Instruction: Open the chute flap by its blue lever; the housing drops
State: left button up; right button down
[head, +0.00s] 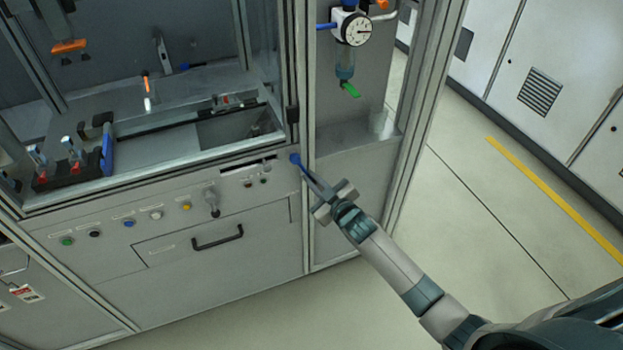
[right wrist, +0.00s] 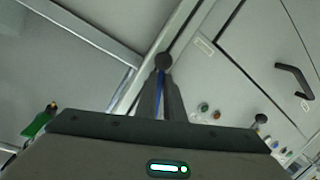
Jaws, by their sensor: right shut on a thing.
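The blue lever (head: 295,158) is on the front of the machine, beside the upright post at the right end of the control panel. My right gripper (head: 307,176) reaches it from the lower right and is shut on it. In the right wrist view a blue strip of the lever (right wrist: 160,84) shows between the two dark fingers (right wrist: 162,90), with a dark round end just beyond their tips. The fingers hide part of the lever. I cannot make out the chute flap or the housing for certain. My left gripper is out of view.
The control panel (head: 105,252) carries several coloured buttons and a drawer with a black handle (head: 217,238). A pressure gauge (head: 355,29) with a green-tipped valve (head: 350,90) hangs above right. The floor to the right is clear.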

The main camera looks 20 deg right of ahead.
jog(key=shift+d, duration=0.1)
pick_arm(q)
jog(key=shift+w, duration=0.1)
pick_arm(e)
jog(key=c, duration=1.9)
grip_release()
jog(key=shift+o, duration=0.2)
jog(key=shift+s, duration=0.1)
